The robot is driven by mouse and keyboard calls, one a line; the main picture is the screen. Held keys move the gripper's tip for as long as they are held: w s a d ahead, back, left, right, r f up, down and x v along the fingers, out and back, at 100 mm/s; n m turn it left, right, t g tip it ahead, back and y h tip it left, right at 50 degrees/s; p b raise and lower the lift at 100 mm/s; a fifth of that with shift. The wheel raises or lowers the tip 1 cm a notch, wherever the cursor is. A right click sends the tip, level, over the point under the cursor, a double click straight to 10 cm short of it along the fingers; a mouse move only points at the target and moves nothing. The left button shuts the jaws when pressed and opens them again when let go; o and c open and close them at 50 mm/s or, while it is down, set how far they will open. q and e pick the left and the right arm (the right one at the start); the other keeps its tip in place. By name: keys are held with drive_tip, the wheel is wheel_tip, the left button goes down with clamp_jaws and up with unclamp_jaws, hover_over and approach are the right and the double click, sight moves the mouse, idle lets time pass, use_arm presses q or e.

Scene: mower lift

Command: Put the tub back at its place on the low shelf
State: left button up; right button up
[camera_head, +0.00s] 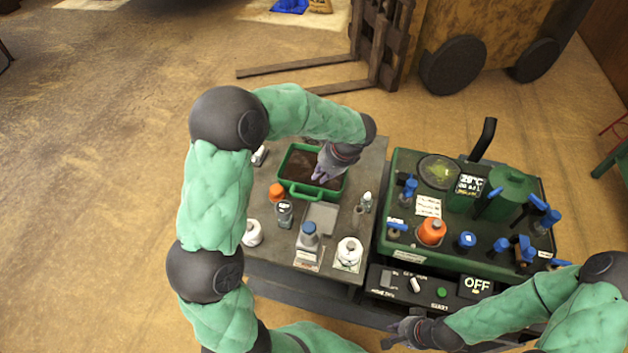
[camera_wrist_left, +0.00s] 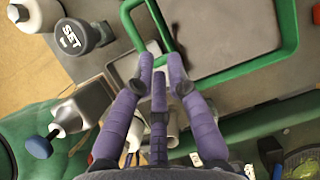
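The tub (camera_head: 288,158) is a green rectangular tray with a dark brown filling and a green handle at its near side. It sits on the grey table (camera_head: 370,180), near the back. My left gripper (camera_head: 318,175) is over the tub's right half. I cannot identify the low shelf.
Around the tub stand an orange-capped item (camera_head: 277,192), a blue-capped bottle (camera_head: 309,236) and white containers (camera_head: 349,254). The green machine (camera_head: 400,165) with blue valves and an "OFF" panel (camera_head: 475,286) adjoins on the right. A forklift (camera_head: 385,40) stands behind; floor at left is clear.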

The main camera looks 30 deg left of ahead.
sight(309, 189)
use_arm(q)
drive_tip(key=b+x, duration=0.3)
drive_tip(key=x, duration=0.7)
drive_tip(key=shift+a+f, duration=0.15)
drive_tip(key=shift+f, duration=0.2)
drive_tip(key=shift+r, duration=0.15)
clamp_jaws()
